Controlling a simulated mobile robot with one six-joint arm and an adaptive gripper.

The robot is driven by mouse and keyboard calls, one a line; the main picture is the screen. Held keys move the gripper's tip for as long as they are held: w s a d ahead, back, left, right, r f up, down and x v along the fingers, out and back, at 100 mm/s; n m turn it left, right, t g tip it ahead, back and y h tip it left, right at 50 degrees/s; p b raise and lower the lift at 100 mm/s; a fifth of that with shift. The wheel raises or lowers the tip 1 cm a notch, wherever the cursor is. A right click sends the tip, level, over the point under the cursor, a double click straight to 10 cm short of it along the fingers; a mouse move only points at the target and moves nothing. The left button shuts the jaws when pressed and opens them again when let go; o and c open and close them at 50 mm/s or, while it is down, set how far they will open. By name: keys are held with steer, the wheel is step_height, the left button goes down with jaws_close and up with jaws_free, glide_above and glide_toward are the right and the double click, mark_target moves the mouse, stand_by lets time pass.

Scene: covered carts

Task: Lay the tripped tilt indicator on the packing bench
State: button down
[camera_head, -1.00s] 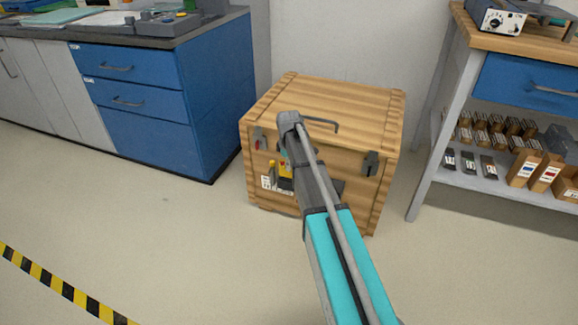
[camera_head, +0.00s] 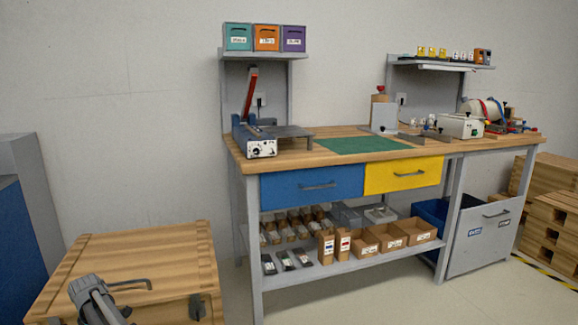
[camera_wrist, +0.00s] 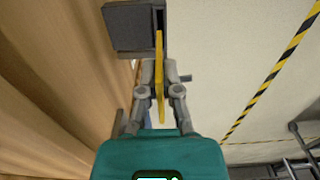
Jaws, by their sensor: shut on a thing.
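In the wrist view my gripper (camera_wrist: 160,82) is shut on a thin yellow piece, the tilt indicator (camera_wrist: 160,65), seen edge-on. Its face is turned away, so its tripped mark cannot be seen. The gripper is beside the wooden crate's front. In the head view only part of my arm shows, at the lower left in front of the crate; the gripper and indicator are hidden there. The packing bench (camera_head: 430,149) stands to the right of the crate, with a wooden top and a green mat (camera_head: 362,145) on it.
The wooden crate (camera_head: 150,245) has a handle on its lid and a dark latch (camera_head: 196,307). A blue lever-arm device (camera_head: 258,140) stands left of the mat, a tape dispenser (camera_head: 462,126) farther right. The mat is clear. Boxes fill the lower shelf.

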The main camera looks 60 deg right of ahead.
step_height(320, 180, up, 7)
steer(key=p, duration=0.5)
steer(key=shift+p, duration=0.4)
